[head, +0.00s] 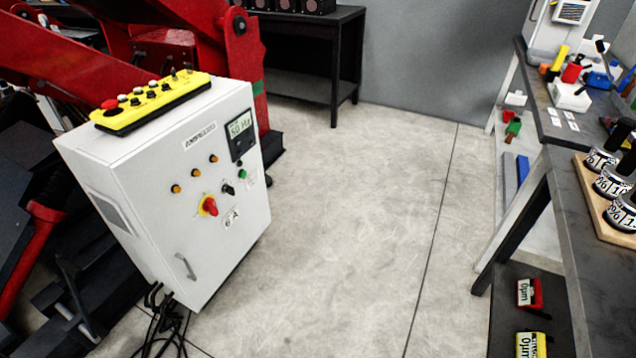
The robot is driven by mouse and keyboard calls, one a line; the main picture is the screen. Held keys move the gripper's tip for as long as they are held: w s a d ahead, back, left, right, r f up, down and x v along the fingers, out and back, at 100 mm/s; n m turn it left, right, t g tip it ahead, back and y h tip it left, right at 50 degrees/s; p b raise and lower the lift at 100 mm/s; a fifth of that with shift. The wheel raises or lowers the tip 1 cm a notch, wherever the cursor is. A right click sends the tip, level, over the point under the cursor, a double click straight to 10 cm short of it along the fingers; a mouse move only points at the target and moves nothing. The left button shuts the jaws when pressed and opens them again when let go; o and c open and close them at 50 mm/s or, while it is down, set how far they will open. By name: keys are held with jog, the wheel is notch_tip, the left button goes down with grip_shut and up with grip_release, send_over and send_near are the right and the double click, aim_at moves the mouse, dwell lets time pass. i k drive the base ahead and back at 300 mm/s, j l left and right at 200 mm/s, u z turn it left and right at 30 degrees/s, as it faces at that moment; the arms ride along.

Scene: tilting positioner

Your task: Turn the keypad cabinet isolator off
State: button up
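A white control cabinet (150,190) stands at the left in the head view, its front turned to the right. A small black selector switch (228,189) is just right of the red knob. A display reading "50 Hz" (240,126) is at the upper right of the front. No keypad with number keys can be made out on it. Which way the red knob points is too small to tell surely. My gripper is not in view.
A yellow pendant control box (150,100) lies on the cabinet top. Red machinery (60,50) stands behind it. Cables (163,325) run onto the floor below. A workbench (570,150) with tools and gauges lines the right. Open concrete floor (350,220) lies between.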

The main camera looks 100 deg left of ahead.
aim_at(209, 205)
jog(key=u, duration=2.05)
jog(key=k+l+u, duration=0.1)
jog(key=l+u, duration=0.2)
jog(key=u, duration=0.2)
jog(key=k+l+u, duration=0.15)
jog(key=u, duration=0.35)
jog(key=k+l+u, duration=0.25)
jog(key=u, duration=0.2)
jog(key=k+l, duration=0.45)
jog(key=k, duration=0.15)
jog(key=i+l+z, duration=0.1)
jog(key=i+l, duration=0.9)
jog(key=i, duration=0.25)
jog(key=i+l+z, duration=0.15)
jog(key=i+l, duration=0.3)
jog(key=i, duration=0.2)
